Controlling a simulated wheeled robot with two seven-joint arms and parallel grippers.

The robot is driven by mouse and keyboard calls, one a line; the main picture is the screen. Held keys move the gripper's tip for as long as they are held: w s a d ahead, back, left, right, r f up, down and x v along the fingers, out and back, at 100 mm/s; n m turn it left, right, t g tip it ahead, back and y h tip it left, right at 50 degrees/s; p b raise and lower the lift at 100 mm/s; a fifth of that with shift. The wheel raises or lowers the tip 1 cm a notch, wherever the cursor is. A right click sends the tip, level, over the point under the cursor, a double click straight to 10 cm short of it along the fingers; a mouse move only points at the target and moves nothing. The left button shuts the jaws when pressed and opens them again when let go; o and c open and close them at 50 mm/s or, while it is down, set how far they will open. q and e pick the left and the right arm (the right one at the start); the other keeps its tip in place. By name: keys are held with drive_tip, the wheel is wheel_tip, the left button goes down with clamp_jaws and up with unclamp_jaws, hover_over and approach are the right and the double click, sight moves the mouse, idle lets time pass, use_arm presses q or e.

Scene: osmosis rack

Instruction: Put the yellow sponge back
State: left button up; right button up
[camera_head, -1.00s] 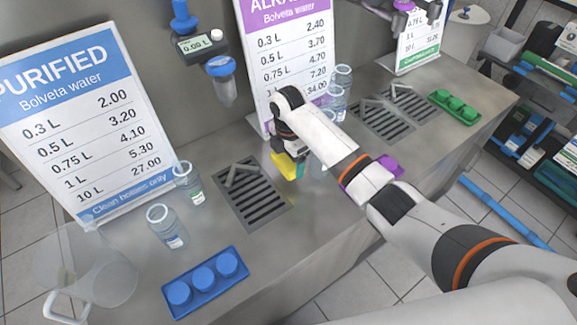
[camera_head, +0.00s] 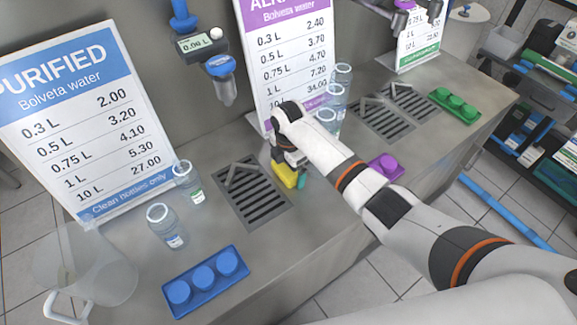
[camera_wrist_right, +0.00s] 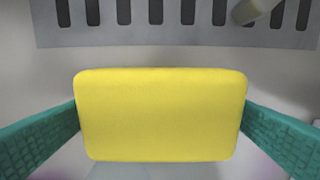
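The yellow sponge (camera_head: 287,175) is at my right gripper (camera_head: 290,174), just right of the slotted drain grate (camera_head: 251,194) on the grey counter. In the right wrist view the sponge (camera_wrist_right: 160,115) fills the middle, between the two teal fingers of my right gripper (camera_wrist_right: 160,122). Both fingers meet its side edges, so the gripper is shut on it. The grate (camera_wrist_right: 170,38) shows beyond the sponge. I cannot tell whether the sponge touches the counter. My left gripper is not in view.
A blue tray with caps (camera_head: 207,281) and two bottles (camera_head: 167,226) stand left of the grate. A purple cap tray (camera_head: 386,167) is to the right, near my arm. More bottles (camera_head: 341,83) stand behind my wrist. The counter's front middle is clear.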

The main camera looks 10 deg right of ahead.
drive_tip(key=shift+r, duration=0.15)
wheel_tip(320, 180, up, 12)
drive_tip(key=shift+b, duration=0.35)
idle(0.5)
